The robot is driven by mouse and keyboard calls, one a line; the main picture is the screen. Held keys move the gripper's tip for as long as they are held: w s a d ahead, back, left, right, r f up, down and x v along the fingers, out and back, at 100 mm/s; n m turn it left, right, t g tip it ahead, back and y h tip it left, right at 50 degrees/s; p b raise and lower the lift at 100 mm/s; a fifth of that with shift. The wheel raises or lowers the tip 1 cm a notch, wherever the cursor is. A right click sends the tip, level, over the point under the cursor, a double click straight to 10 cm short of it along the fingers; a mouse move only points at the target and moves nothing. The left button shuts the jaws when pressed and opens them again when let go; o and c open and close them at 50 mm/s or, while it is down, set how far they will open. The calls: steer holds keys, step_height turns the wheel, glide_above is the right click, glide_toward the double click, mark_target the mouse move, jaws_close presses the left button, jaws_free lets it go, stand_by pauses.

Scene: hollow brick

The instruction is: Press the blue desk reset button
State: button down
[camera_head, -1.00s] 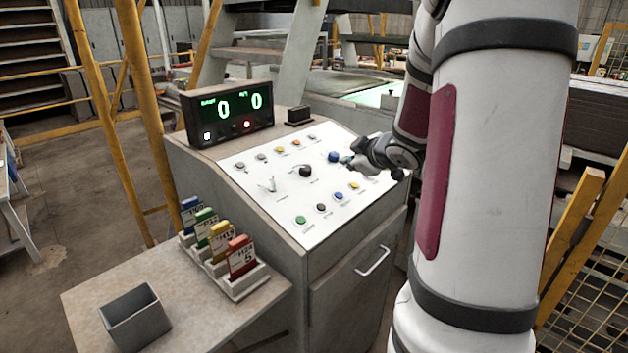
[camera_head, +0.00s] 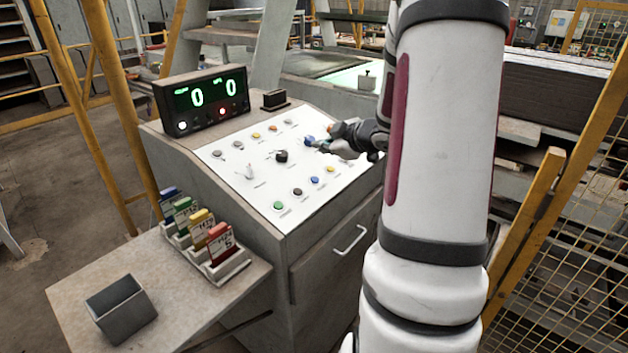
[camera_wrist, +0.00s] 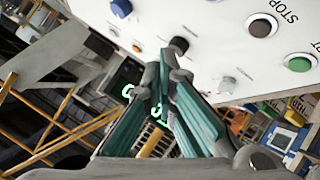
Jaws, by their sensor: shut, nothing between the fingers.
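A larger blue button (camera_head: 309,141) sits on the sloped white panel (camera_head: 235,155), near its upper right part. It also shows at the top edge of the wrist view (camera_wrist: 121,8). A second, smaller blue button (camera_head: 315,181) is in the front row. I cannot read either label in the head view. My gripper (camera_head: 321,146) is shut and empty, just right of the larger blue button in the head view. I cannot tell whether it touches it. In the wrist view, my teal-padded fingers (camera_wrist: 170,68) are together, with the blue button up and left of their tips.
A black knob (camera_head: 282,157), a toggle (camera_head: 247,173), a green button (camera_head: 278,205) and a brown button (camera_wrist: 260,25) share the panel. A display (camera_head: 201,99) reading 0 and 0 stands behind. Colored cards in a rack (camera_head: 230,265) and a grey bin (camera_head: 121,309) are at front left.

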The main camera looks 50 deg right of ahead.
steer(key=b, duration=0.6)
glide_above(315, 180)
steer(key=s, duration=0.1)
steer(key=f, duration=0.6)
steer(key=shift+s+a+f, duration=0.1)
steer(key=shift+a+f, duration=0.1)
steer(key=shift+f, duration=0.8)
steer(key=shift+f, duration=0.1)
steer(key=shift+w+f, duration=0.2)
steer(key=shift+f, duration=0.05)
steer(key=shift+w+f, duration=0.1)
steer(key=shift+f, duration=0.3)
stand_by(0.4)
steer(key=shift+r, duration=0.1)
steer(key=shift+s+r+p, duration=0.3)
steer(key=shift+r+p, duration=0.4)
steer(key=shift+r, duration=0.1)
stand_by(0.3)
